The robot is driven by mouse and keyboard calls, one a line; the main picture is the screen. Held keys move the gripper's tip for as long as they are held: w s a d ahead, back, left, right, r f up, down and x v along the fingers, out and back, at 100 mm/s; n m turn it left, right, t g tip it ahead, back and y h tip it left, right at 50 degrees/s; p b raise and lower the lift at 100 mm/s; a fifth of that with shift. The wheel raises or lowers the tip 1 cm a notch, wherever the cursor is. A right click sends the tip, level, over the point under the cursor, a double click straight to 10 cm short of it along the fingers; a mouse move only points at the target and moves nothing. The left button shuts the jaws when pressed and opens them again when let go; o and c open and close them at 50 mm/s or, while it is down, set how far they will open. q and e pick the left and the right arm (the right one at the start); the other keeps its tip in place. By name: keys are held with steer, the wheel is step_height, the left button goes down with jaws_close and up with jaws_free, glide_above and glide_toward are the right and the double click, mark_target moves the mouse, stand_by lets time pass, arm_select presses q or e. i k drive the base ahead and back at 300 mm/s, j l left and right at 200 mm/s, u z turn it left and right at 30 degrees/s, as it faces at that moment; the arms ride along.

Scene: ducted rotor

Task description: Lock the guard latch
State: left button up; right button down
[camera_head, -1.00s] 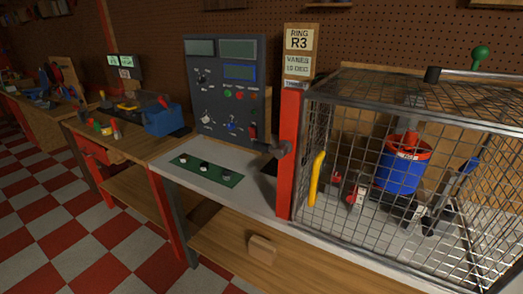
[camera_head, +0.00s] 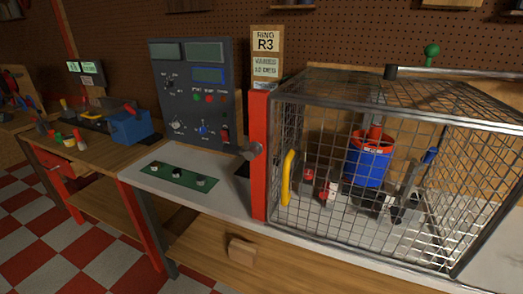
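A wire-mesh guard cage (camera_head: 345,200) with a metal frame stands on the bench to the right. A yellow handle (camera_head: 288,178) is on its left front side. A red post (camera_head: 259,155) stands at the cage's left edge, with a grey knob-like part (camera_head: 251,150) on its left side that may be the latch; I cannot tell its state. A blue and red ducted rotor (camera_head: 369,160) is inside, seen through the mesh. Neither of my grippers shows in the head view.
A grey control panel (camera_head: 193,95) with displays, knobs and buttons stands left of the post. A green strip (camera_head: 179,177) with several knobs lies on the white benchtop (camera_head: 145,178). A green ball-topped lever (camera_head: 432,52) rises behind the cage. Checkered floor (camera_head: 80,262) is open at front left.

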mark_target(236, 151)
steer(key=i+j+z, duration=0.1)
steer(key=j+z, duration=0.15)
steer(key=z, duration=0.2)
steer(key=j+z, duration=0.2)
steer(key=z, duration=0.3)
steer(key=j+z, duration=0.3)
steer(key=z, duration=0.15)
steer(key=j+z, duration=0.25)
steer(key=z, duration=0.25)
steer(key=k+j+z, duration=0.1)
steer(key=j+z, duration=0.15)
steer(key=z, duration=0.2)
